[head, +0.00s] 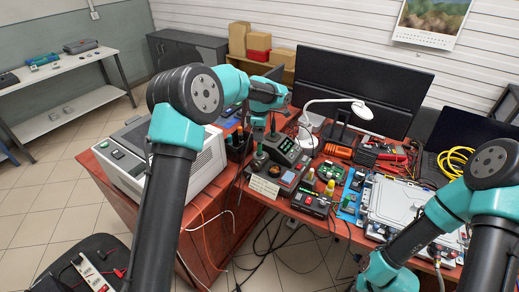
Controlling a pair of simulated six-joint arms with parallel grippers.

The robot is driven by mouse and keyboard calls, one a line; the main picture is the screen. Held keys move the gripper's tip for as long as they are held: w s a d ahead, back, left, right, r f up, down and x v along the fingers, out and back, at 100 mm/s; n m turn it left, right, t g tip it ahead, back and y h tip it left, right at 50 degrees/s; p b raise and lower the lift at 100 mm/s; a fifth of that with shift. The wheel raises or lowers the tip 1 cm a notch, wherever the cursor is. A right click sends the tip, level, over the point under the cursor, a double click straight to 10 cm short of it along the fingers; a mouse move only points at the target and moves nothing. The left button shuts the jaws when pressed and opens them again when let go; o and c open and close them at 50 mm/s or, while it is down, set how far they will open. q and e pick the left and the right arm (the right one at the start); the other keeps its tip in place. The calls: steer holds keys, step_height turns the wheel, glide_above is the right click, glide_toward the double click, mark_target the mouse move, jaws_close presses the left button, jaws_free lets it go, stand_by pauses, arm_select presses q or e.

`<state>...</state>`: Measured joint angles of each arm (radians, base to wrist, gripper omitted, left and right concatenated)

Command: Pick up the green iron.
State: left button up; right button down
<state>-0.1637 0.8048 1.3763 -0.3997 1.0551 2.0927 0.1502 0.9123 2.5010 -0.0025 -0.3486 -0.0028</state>
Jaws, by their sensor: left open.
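A soldering iron with a dark green handle (259,156) stands in a holder on the red workbench, left of the soldering stations. I take it for the green iron, though it is small and its colour is hard to make out. My left gripper (272,124) points down above and slightly behind it, open and apart from it; its fingers are small and partly lost against the dark items behind. My right arm reaches in at the lower right, and its gripper is cut off by the bottom edge.
Soldering stations (282,149) and a second unit with a display (287,178) crowd the bench near the iron. A white lamp (340,103), a monitor (350,80) and a grey case (395,204) stand to the right. A large white machine (190,165) stands left. Cables hang below the front edge.

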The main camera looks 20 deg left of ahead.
arm_select(q)
step_height(320, 180, down, 5)
steer(key=shift+s, duration=0.15)
stand_by(0.5)
jaws_close()
steer(key=shift+r, duration=0.1)
stand_by(0.3)
step_height(320, 180, up, 10)
steer(key=shift+f, duration=0.1)
stand_by(0.4)
stand_by(0.4)
steer(key=s+d+f, duration=0.2)
steer(key=d+f, duration=0.1)
steer(key=d, duration=0.4)
steer(key=shift+f, duration=0.2)
steer(key=shift+s+d, duration=0.1)
